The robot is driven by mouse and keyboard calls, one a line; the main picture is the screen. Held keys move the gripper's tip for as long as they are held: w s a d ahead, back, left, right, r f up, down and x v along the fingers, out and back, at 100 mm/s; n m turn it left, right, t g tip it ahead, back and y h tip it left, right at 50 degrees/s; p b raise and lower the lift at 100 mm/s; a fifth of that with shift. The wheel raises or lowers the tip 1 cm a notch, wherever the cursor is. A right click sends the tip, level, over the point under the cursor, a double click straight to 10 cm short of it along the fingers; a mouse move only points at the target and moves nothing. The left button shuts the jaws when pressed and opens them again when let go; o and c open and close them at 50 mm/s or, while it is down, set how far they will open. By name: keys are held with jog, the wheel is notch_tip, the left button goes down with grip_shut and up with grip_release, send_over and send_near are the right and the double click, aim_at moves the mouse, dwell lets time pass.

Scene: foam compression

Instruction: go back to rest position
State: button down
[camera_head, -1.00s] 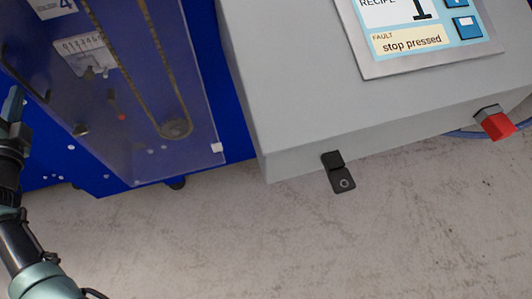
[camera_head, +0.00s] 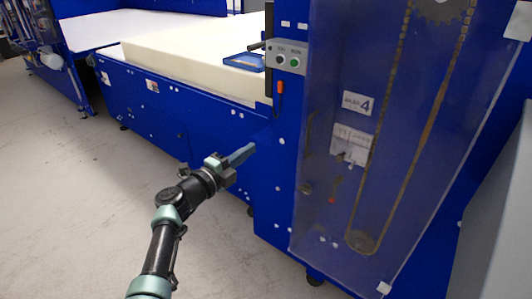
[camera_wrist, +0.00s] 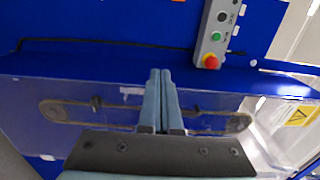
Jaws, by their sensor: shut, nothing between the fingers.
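My gripper (camera_head: 240,155) is in the head view, in front of the blue machine frame (camera_head: 215,125). Its fingers are shut, with nothing between them. The shut gripper also shows in the wrist view (camera_wrist: 160,75), its two blue-grey fingers side by side. Behind the fingers in that view is the clear guard (camera_wrist: 75,90) over a chain drive. My arm reaches in from the bottom of the head view, over open floor.
A cream foam block (camera_head: 190,55) lies on the machine bed. A blue tray (camera_head: 245,62) rests on it. A button box (camera_head: 287,58) stands beside the transparent chain guard (camera_head: 400,130). The wrist view shows a red button (camera_wrist: 211,62). Concrete floor (camera_head: 70,200) at left is clear.

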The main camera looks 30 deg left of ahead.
jog(key=shift+s+a, duration=0.3)
jog(key=shift+a, duration=0.05)
